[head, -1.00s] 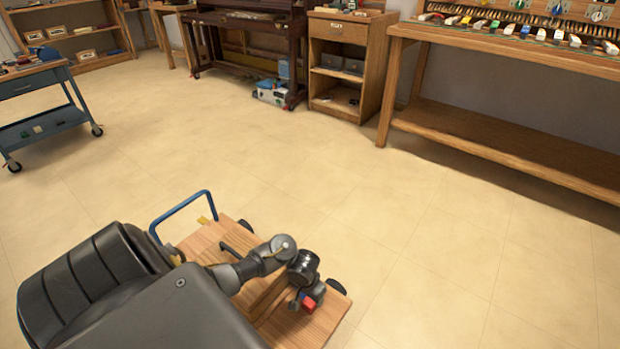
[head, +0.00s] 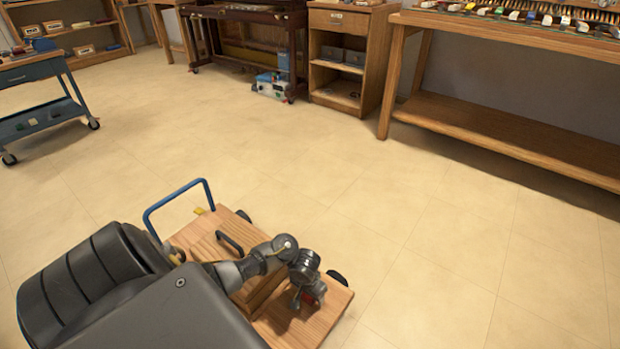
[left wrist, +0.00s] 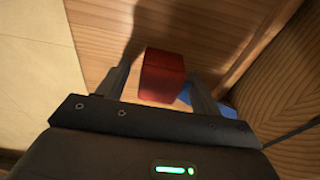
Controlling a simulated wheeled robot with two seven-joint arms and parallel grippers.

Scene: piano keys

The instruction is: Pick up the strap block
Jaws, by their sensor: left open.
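A small red block (left wrist: 160,76), which may be the strap block, sits on a wooden surface in the left wrist view. My open left gripper (left wrist: 158,70) has one finger on each side of it. I cannot tell whether the fingers touch it. In the head view, my left gripper (head: 300,299) is low over the right part of the wooden cart (head: 322,312). A dark red bit of the block (head: 318,290) shows beside it, mostly hidden by the gripper. My right gripper is in neither view.
A blue piece (left wrist: 226,110) lies by the right finger in the left wrist view. The cart carries a black handle (head: 230,243) and a blue push bar (head: 180,188). A blue trolley (head: 45,115) and a workbench (head: 500,130) stand farther off. The floor between is clear.

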